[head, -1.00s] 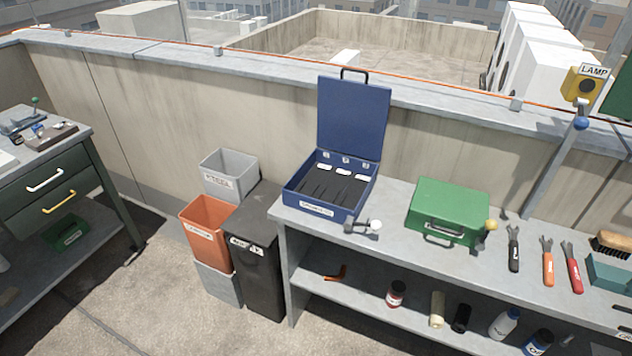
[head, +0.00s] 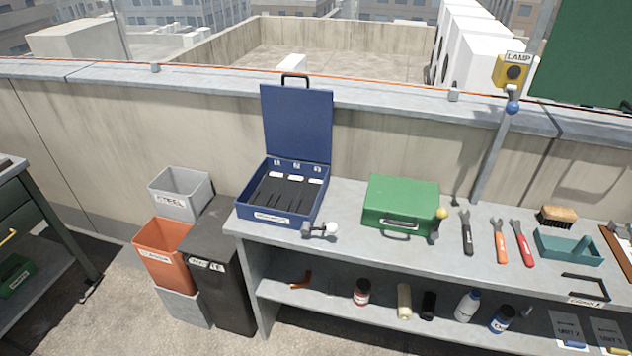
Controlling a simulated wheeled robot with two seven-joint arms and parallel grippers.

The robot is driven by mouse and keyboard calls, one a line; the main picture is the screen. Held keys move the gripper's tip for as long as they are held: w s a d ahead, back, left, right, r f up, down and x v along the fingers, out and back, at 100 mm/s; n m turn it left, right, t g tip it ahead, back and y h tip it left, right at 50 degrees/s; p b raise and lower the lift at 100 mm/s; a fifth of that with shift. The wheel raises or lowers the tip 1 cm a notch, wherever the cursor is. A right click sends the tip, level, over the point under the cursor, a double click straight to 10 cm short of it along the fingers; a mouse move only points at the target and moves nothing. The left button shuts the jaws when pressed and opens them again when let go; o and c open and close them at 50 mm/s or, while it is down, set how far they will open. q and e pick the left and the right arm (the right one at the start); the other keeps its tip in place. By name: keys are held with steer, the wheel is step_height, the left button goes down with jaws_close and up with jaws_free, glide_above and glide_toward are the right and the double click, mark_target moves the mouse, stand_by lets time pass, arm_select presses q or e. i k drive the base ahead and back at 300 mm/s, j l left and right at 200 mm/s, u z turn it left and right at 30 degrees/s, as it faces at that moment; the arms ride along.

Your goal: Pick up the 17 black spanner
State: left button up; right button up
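A black-handled spanner (head: 467,233) lies on the grey workbench (head: 340,243), right of the green case. Its size marking is too small to read. An orange-handled spanner (head: 501,242) and a red-handled spanner (head: 522,244) lie beside it on its right. All three lie apart, with their grey jaws towards the wall. Neither of my grippers is in view.
A closed green case (head: 400,203) and an open blue case (head: 297,125) stand left of the spanners. A brush (head: 557,214) and a teal tray (head: 568,250) are to the right. Bottles (head: 467,305) stand on the shelf below. Bins (head: 163,256) stand left of the bench.

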mark_target(467, 230)
steer(key=z, duration=1.25)
